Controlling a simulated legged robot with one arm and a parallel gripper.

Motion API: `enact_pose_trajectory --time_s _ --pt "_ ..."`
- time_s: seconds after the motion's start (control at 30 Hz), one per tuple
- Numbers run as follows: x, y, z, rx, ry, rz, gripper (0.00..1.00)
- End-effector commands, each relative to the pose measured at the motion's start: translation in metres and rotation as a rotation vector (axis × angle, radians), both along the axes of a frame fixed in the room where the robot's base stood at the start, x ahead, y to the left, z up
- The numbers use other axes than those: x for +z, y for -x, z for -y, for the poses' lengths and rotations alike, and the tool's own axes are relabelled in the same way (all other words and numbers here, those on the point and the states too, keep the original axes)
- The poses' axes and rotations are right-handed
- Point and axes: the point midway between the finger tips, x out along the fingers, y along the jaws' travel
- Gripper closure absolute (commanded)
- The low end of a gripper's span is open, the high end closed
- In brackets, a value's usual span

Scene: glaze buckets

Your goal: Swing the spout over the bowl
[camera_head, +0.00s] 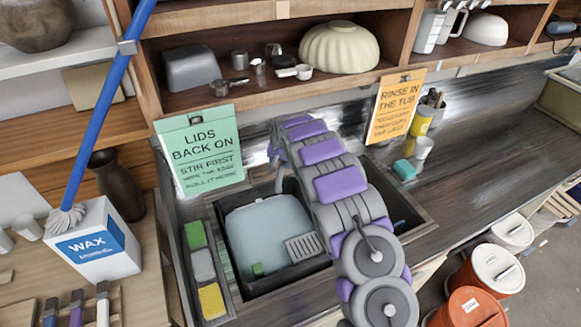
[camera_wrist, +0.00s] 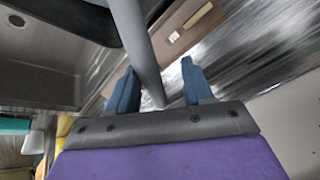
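A grey spout (camera_wrist: 140,50) runs down the middle of the wrist view, between the two blue fingers of my gripper (camera_wrist: 160,92). The fingers are apart, with a gap visible between the spout and the right finger; I cannot tell whether the left finger touches it. In the head view a piece of the grey spout (camera_head: 279,178) shows at the back of the sink, left of my arm. My arm hides the gripper there. A pale blue square bowl (camera_head: 262,222) sits in the left part of the dark sink (camera_head: 262,290).
My arm covers the sink's middle. Sponges (camera_head: 203,265) lie along its left edge. A green sign (camera_head: 200,150) and an orange sign (camera_head: 395,105) stand behind. A shelf (camera_head: 260,92) overhangs the back.

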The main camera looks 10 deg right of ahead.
Motion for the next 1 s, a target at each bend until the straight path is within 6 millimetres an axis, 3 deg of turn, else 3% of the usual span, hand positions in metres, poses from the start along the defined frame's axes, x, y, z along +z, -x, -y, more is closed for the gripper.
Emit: enact_pose_trajectory --time_s 0.23,0.63,1.0 --pt "0.038 0.017 0.009 -0.001 -0.005 0.002 0.49" --pt "0.100 0.046 -0.007 0.002 0.008 0.001 0.49" --pt "0.162 0.072 0.006 0.001 -0.005 0.007 0.49"
